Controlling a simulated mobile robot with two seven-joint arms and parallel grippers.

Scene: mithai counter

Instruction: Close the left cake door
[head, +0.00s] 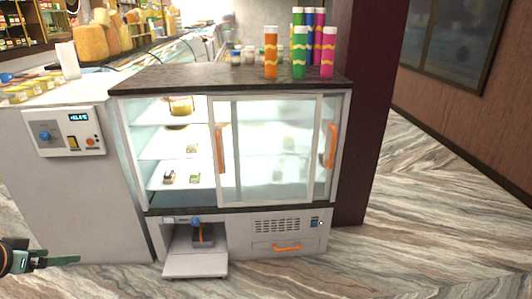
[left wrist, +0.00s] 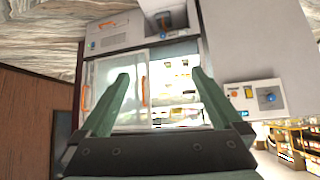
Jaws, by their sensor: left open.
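The cake case (head: 230,208) has a dark top and sliding glass doors. The left cake door (head: 265,160), with an upright orange handle (head: 220,148), stands slid to the right, overlapping the right door (head: 336,120). The left half of the case is open, showing shelves with cakes. My left gripper (head: 62,260) is low at the far left edge, empty and apart from the case. In the left wrist view, my open left gripper (left wrist: 160,76) points toward the case, which appears upside down; the left door's handle (left wrist: 145,92) shows between the fingers. My right gripper is not visible.
A white counter with a control panel (head: 68,132) adjoins the case on the left. Several colourful tubes (head: 299,52) stand on the case top. Below, a small open compartment (head: 195,262) juts out. The floor to the right is clear.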

